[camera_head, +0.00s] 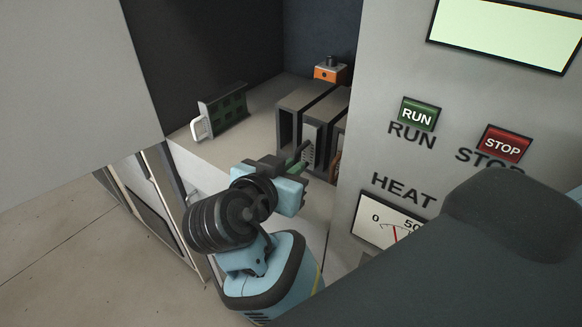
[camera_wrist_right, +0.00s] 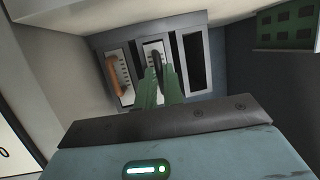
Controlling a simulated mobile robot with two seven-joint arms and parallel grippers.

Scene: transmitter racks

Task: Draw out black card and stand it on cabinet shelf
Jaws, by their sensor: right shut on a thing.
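The black card, with a pale front plate and a black handle (camera_wrist_right: 156,57), sits in the middle slot of the rack (camera_wrist_right: 195,19) in the right wrist view. Its plate (camera_head: 312,142) also shows in the head view, at the rack's front. My right gripper (camera_wrist_right: 158,72) has its green fingers closed around the black handle. In the head view the right gripper (camera_head: 300,156) is in front of the rack, with the handle mostly hidden. The cabinet shelf (camera_head: 245,140) is pale and flat. My left gripper is not in view.
A green card (camera_head: 225,110) with a white handle stands on the shelf, left of the rack. A card with an orange handle (camera_wrist_right: 116,74) fills one outer slot; the other outer slot (camera_wrist_right: 194,62) is empty. An orange box (camera_head: 329,72) stands behind. A control panel (camera_head: 400,75) borders the right.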

